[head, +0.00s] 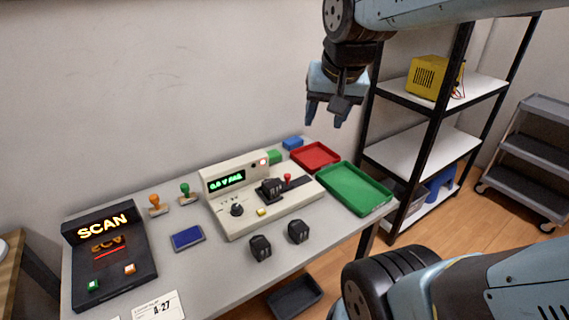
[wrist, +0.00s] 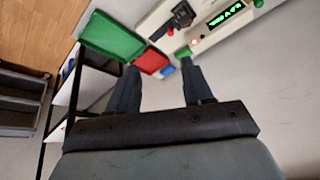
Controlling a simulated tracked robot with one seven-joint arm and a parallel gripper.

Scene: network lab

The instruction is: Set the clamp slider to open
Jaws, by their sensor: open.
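A beige test device (head: 252,213) with a green lit display stands on the grey table. On its right part is a black clamp (head: 271,189), with a red knob (head: 287,178) beside it by a dark track; I take this knob to be the clamp slider. The device (wrist: 200,42) is upside down at the top of the wrist view, with the clamp (wrist: 182,14) and red knob (wrist: 170,31). My gripper (head: 328,116) is open and empty, high above the table's back right, apart from the device. Its fingers (wrist: 160,66) are spread in the wrist view. The slider's exact setting is too small to tell.
A red tray (head: 316,146) and a green tray (head: 340,204) lie right of the device. Two black blocks (head: 261,252) sit in front. A SCAN unit (head: 80,271), stamps (head: 155,208) and a blue pad (head: 187,238) are left. A shelf (head: 443,150) stands right.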

